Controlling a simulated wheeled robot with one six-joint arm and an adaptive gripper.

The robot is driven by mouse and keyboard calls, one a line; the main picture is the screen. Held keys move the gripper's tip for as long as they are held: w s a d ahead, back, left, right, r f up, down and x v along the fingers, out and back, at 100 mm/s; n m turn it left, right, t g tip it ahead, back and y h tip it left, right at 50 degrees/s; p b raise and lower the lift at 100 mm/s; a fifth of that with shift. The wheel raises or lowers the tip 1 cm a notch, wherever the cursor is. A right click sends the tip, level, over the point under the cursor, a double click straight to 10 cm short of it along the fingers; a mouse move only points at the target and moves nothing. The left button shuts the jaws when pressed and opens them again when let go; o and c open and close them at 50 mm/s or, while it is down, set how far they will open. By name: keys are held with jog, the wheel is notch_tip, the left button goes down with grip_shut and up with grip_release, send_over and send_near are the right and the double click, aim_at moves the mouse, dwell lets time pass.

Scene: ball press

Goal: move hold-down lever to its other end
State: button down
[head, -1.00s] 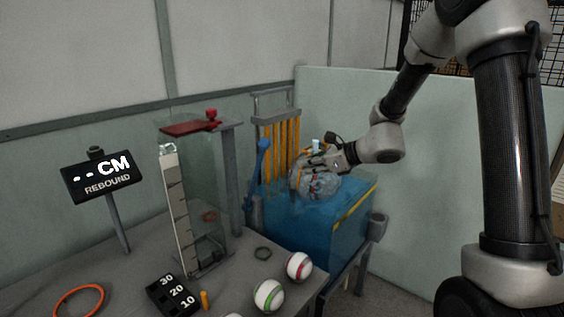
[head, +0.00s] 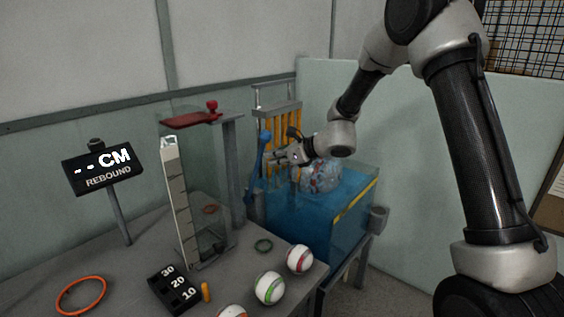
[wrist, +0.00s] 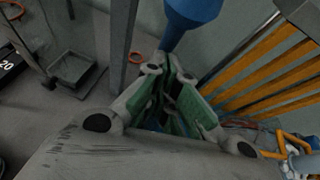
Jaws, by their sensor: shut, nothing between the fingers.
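The hold-down lever appears to be the blue upright lever (head: 262,150), standing at the left side of the blue press tank. Its thick blue end also shows at the top of the wrist view (wrist: 192,12). My gripper (head: 278,158) is just to the right of the lever in the head view. In the wrist view my gripper (wrist: 168,72) has its green-padded fingers together and empty, with the tips close to the blue end. I cannot tell whether they touch it.
The blue tank (head: 322,215) carries a clear, patterned ball (head: 322,176) and stands before yellow bars (head: 288,135). A grey post (head: 231,170) stands left of the lever. The table holds balls (head: 299,258), an orange ring (head: 80,295) and a rebound sign (head: 103,170).

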jog(key=shift+a, duration=0.15)
jog(key=w+a+r, duration=0.1)
jog(key=w+a, duration=0.2)
jog(key=w+a+r, duration=0.1)
jog(key=shift+w+a+r, duration=0.2)
jog(key=shift+r, duration=0.15)
jog(key=shift+w+r, duration=0.15)
jog(key=shift+w, duration=0.05)
jog(key=shift+a, duration=0.1)
